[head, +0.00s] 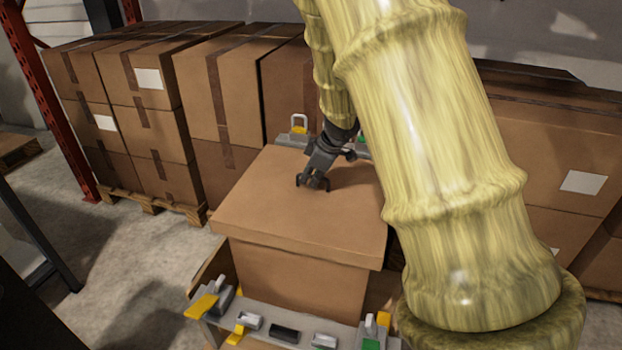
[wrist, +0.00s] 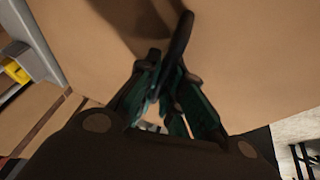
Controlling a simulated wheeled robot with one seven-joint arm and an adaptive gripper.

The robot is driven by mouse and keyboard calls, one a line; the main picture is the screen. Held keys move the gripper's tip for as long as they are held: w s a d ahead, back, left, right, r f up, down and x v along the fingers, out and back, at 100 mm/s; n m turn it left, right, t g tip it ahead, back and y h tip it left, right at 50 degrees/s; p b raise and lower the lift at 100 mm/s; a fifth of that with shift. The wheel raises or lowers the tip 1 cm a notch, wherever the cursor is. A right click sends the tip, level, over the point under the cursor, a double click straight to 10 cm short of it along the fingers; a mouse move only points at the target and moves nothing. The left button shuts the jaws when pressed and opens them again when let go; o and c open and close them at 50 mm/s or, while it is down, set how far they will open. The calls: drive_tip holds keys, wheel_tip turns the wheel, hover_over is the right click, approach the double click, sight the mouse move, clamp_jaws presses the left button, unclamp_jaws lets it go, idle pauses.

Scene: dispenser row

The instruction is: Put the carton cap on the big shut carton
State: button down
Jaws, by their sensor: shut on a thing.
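The carton cap (head: 265,205) is a wide, flat brown lid with a short rim. In the head view it lies over the top of the big shut carton (head: 300,285), overhanging its front and both visible sides. I cannot tell whether it is fully seated. My gripper (head: 313,182) points down at the middle of the cap's top and is shut on a dark part there, seemingly a handle. In the wrist view the fingers (wrist: 165,95) close together over the cap's brown surface (wrist: 255,55). My arm hides the cap's right rear.
The carton stands in a fixture with grey rails and yellow tabs (head: 204,304) in front. Stacked brown boxes (head: 145,95) on pallets line the back and the right (head: 555,160). A red rack post (head: 50,110) stands at left. Floor (head: 140,265) at left is clear.

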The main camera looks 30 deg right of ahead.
sight(311, 189)
drive_tip(key=shift+f+b, duration=0.75)
drive_tip(key=shift+b, duration=0.1)
drive_tip(key=shift+f, duration=0.75)
drive_tip(key=c, duration=1.5)
unclamp_jaws()
drive_tip(key=v, duration=1.2)
